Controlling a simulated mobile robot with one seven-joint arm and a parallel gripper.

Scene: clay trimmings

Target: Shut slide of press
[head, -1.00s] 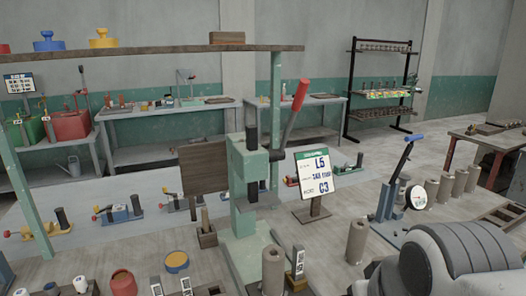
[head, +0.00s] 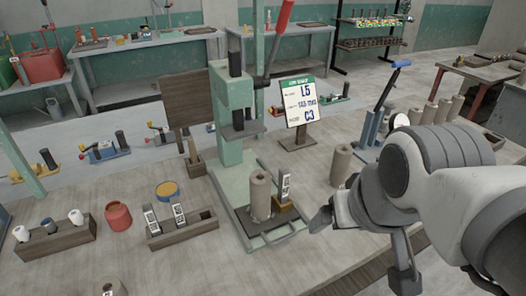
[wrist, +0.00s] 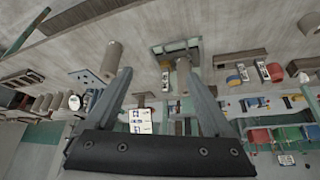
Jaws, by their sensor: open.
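The green press (head: 235,100) stands on the table left of my gripper, with a red-handled lever (head: 280,25) raised at its top. Its slide (head: 270,238) is at the front of the base, out from under the press head, with a bar handle at its near edge. In the wrist view, the slide (wrist: 176,46) appears beyond my open fingers (wrist: 158,73).
A sign (head: 301,103) stands behind the press. A lone clay cylinder (head: 341,164) is right of the slide, near my arm. A wooden rack (head: 183,230) with label plates and a red jar (head: 118,216) stand at left. A blue-handled lever tool (head: 375,115) is behind my arm.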

